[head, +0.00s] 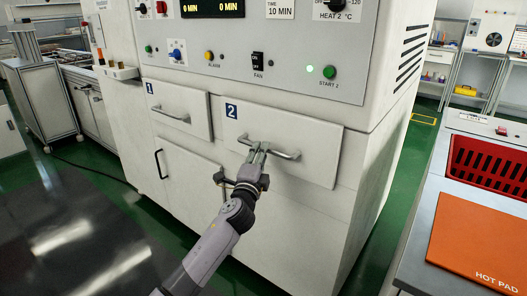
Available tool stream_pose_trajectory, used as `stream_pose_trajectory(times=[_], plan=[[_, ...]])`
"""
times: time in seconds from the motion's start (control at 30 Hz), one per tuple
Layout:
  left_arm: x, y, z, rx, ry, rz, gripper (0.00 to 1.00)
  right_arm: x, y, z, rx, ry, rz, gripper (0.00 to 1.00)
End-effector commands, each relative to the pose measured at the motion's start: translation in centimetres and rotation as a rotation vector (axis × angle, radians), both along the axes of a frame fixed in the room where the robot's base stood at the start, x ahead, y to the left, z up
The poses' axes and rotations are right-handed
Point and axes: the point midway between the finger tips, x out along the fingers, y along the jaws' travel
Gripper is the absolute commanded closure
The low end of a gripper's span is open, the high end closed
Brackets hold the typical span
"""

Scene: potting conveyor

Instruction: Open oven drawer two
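Oven drawer two (312,160) is a white front panel marked with a blue "2" label, and it is closed, flush with the oven body. Its metal bar handle (286,154) runs across the middle of the panel. My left gripper (259,149) is at the left part of this handle, with its fingertips overlapping the bar. Whether the fingers are closed around the bar or only beside it cannot be made out. My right gripper is not in view.
Drawer one (181,107), with its own handle, is closed to the left. A lower door (184,180) with a black handle is below it. The control panel (285,75) is above. At right, a counter holds a red crate (480,166) and an orange hot pad (478,240).

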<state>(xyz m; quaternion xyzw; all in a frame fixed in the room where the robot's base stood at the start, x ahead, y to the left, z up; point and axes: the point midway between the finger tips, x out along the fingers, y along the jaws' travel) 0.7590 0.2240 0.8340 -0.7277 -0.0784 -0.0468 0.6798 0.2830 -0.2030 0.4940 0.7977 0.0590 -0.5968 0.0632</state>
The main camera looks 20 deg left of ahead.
Motion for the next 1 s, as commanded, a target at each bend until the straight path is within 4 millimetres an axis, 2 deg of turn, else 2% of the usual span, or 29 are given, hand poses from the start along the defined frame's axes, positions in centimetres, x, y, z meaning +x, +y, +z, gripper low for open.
stream_pose_trajectory(times=[0.1,0.23,0.63,1.0], plan=[[1.6,0.0,0.2,0.0,-0.001,0.001,0.69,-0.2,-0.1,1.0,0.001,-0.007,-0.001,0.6],[2.6,0.1,0.4,0.0,-0.001,0.0,0.69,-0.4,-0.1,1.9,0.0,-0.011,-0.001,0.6],[3.1,0.1,0.5,0.0,0.0,0.0,0.69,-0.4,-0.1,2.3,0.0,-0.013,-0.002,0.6],[3.0,0.1,0.5,0.0,0.0,0.0,0.94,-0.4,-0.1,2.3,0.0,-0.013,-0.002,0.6]])
